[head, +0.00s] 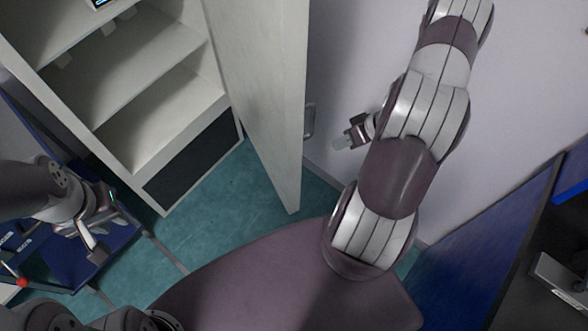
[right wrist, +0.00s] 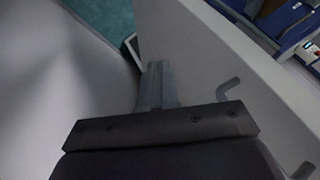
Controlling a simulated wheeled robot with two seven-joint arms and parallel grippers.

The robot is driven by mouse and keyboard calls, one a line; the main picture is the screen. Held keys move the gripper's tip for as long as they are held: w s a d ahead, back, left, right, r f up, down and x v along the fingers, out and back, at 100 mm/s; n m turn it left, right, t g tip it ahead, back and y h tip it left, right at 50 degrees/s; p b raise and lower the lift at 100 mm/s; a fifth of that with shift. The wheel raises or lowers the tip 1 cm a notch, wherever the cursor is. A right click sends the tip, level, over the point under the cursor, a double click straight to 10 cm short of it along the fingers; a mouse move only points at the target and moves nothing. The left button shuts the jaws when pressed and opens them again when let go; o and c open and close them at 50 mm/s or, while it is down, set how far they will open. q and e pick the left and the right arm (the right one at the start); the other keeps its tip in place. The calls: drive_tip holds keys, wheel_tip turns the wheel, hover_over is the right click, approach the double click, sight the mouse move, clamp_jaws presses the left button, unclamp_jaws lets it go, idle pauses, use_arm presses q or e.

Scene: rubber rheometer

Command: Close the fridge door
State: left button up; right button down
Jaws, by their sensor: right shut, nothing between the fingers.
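The white fridge (head: 165,112) stands at the left in the head view, with its door (head: 262,85) swung wide open and its shelves showing. The door handle (head: 309,121) is on the door's right-hand, outer face; it also shows in the right wrist view (right wrist: 229,87). My right gripper (head: 342,144) is shut and empty, on the outer side of the door, to the right of the handle. In the right wrist view its fingers (right wrist: 157,80) lie close in front of the door's face (right wrist: 205,55); I cannot tell whether they touch it. My left gripper (head: 98,240) hangs low at the left, away from the door; its jaw opening is unclear.
A pale wall (head: 520,70) is close on the right, behind my right arm. A blue panel (head: 490,240) and dark equipment (head: 560,280) stand at the lower right. Teal floor (head: 215,195) is clear in front of the fridge. A blue surface with items lies under my left gripper.

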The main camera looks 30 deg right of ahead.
drive_tip(key=w+a+f, duration=0.3)
drive_tip(key=a+f, duration=0.5)
drive_tip(key=shift+w+a, duration=0.35)
drive_tip(key=shift+w, duration=0.05)
drive_tip(key=shift+f, duration=0.1)
